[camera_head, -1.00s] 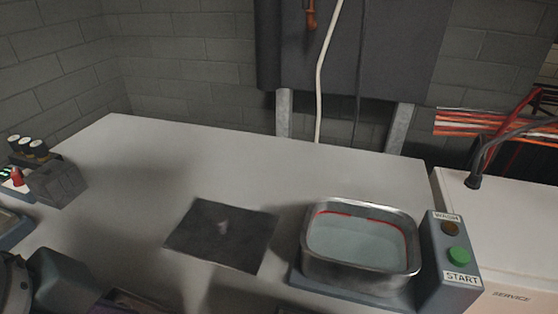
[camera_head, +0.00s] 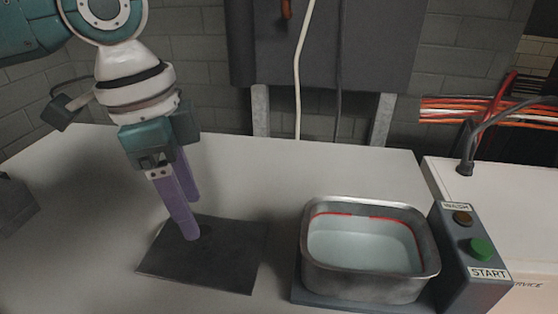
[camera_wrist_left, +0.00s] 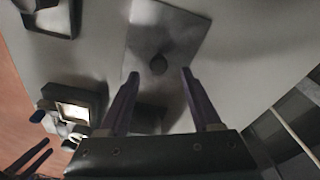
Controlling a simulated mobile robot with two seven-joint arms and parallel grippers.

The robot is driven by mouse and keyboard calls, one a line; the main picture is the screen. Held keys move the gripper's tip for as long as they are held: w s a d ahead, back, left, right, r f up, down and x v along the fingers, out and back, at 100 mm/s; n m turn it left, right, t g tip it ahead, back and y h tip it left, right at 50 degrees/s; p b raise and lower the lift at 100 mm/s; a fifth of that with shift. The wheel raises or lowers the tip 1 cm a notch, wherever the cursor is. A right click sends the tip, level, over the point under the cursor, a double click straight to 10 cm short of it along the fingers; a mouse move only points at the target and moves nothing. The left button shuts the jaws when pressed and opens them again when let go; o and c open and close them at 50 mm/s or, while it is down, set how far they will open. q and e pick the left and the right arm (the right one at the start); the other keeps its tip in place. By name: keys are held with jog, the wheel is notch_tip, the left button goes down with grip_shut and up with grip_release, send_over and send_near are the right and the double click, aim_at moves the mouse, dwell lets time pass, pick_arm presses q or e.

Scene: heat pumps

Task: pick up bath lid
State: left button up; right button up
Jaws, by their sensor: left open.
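The bath lid (camera_head: 225,265) is a dark, flat, roughly square plate lying on the pale worktop, left of the metal bath. In the left wrist view the lid (camera_wrist_left: 165,35) has a small round knob (camera_wrist_left: 158,64) in its middle. My left gripper (camera_head: 193,218) points down over the lid with its purple fingers apart. In the left wrist view the knob appears between the open fingertips (camera_wrist_left: 160,75), with nothing clamped. I cannot tell the exact height of the tips. The fingers hide the knob in the head view.
The open metal bath (camera_head: 418,276) holds liquid and stands right of the lid, beside a WASH/START button box (camera_head: 470,270). A dark object (camera_head: 15,208) is at the left edge. Dark prongs at the wrist view's lower left are unclear. Worktop behind the lid is clear.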

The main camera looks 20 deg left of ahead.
aim_at(205, 241)
pick_arm(q)
jog(key=f, duration=0.5)
jog(key=shift+w+d+f+b, duration=0.1)
jog(key=shift+d+b, duration=0.2)
jog(key=shift+b, duration=0.1)
grip_shut()
